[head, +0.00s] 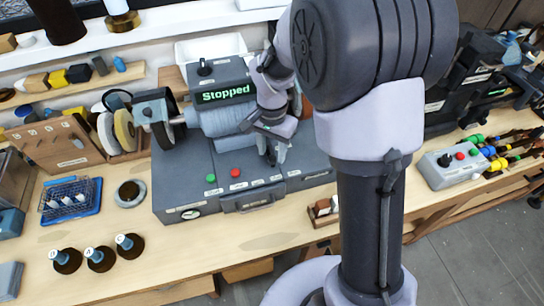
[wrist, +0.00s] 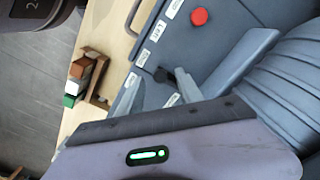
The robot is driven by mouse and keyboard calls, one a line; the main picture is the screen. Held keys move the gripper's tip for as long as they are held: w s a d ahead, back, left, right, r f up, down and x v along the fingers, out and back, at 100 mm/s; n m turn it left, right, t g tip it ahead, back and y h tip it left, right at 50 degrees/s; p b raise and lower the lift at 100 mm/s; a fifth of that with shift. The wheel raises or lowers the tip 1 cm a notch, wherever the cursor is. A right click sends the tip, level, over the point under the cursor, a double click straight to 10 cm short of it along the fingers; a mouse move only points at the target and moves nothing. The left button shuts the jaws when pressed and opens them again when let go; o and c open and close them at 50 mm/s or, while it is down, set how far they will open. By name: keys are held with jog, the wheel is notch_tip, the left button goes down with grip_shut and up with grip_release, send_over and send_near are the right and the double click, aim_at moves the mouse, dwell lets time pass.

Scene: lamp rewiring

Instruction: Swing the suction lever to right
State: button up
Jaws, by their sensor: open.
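The grey machine (head: 170,185) stands on the bench, with a "Stopped" display (head: 225,94) and green and red buttons on its front panel. In the wrist view a small black-knobbed lever (wrist: 162,75) stands on the panel; I take it to be the suction lever, but its label is not readable. My gripper (head: 272,155) is over the right part of the panel, pointing down. In the wrist view my open gripper (wrist: 158,90) has a finger on each side of the lever. Whether a finger touches it I cannot tell. In the head view the gripper hides the lever.
The red button (wrist: 199,16) is near the lever. Brown bottles (head: 100,258) stand front left. A grey control box (head: 450,168) is at the right.

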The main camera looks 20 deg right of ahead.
jog(key=shift+f, duration=0.95)
jog(key=shift+d, duration=0.1)
grip_shut()
dwell(0.6)
